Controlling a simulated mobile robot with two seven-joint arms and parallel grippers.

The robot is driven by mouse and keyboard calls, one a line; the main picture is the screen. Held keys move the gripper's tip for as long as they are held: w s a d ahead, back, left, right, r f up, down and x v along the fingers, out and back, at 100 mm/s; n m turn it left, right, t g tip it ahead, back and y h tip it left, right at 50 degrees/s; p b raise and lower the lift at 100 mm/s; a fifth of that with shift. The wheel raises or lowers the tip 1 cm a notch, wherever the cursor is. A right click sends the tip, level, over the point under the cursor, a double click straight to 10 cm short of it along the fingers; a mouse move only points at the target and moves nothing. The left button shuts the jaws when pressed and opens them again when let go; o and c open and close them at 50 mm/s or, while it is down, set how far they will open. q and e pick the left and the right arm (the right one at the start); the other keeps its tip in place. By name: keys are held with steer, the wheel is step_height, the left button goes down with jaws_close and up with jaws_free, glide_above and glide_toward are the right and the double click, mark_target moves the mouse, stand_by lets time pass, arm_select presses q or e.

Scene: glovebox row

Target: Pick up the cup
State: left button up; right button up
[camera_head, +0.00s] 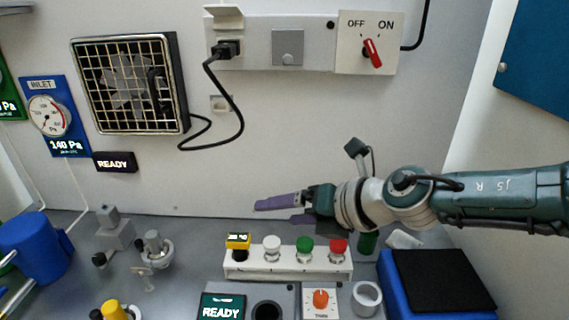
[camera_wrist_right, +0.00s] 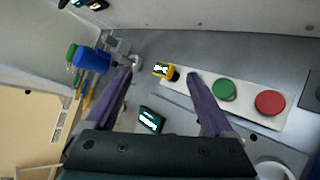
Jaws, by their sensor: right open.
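A white, round, open-topped cup-like vessel (camera_head: 366,298) stands at the lower right of the head view, beside an orange-knob panel. Its rim shows in part at the bottom right of the right wrist view (camera_wrist_right: 272,170). My right gripper (camera_head: 273,211) is open, with purple fingers spread and nothing between them. It is above and behind the white button strip, pointing left, well apart from the vessel. In the right wrist view its fingers (camera_wrist_right: 158,75) frame the area near the strip's yellow-topped end. My left gripper is in neither view.
The button strip (camera_head: 288,263) has yellow, white, green and red tops. A READY display (camera_head: 221,307) and orange knob (camera_head: 321,298) are in front. A black-topped blue block (camera_head: 437,280) stands right, a blue container (camera_head: 36,246) left. Metal fittings (camera_head: 153,248) stand left of the strip.

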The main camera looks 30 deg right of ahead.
steer(key=d+f+n+g+h+b, duration=0.1)
steer(key=d+f+n+g+h, duration=0.15)
steer(key=d+f, duration=0.4)
steer(key=n+g+h+b, duration=0.2)
steer(key=g+h, duration=0.1)
glide_toward(368, 239)
step_height(368, 239, down, 3)
steer(key=w+d, duration=0.1)
steer(key=d, duration=0.2)
steer(key=b+x, duration=0.1)
steer(key=b, duration=0.1)
steer(key=b+x, duration=0.1)
steer(key=b, duration=0.1)
steer(key=b+x, duration=0.2)
steer(key=shift+w+a, duration=0.15)
steer(key=shift+a, duration=0.2)
steer(key=b+x, duration=0.1)
steer(key=b, duration=0.1)
steer(key=b+x, duration=0.2)
steer(key=b, duration=0.1)
steer(key=b+x, duration=0.2)
steer(key=b, duration=0.1)
steer(key=shift+w+a, duration=0.1)
steer(key=shift+a, duration=0.25)
steer(key=shift+w+y+b, duration=0.15)
steer(key=shift+y+b, duration=0.1)
steer(key=shift+b, duration=0.05)
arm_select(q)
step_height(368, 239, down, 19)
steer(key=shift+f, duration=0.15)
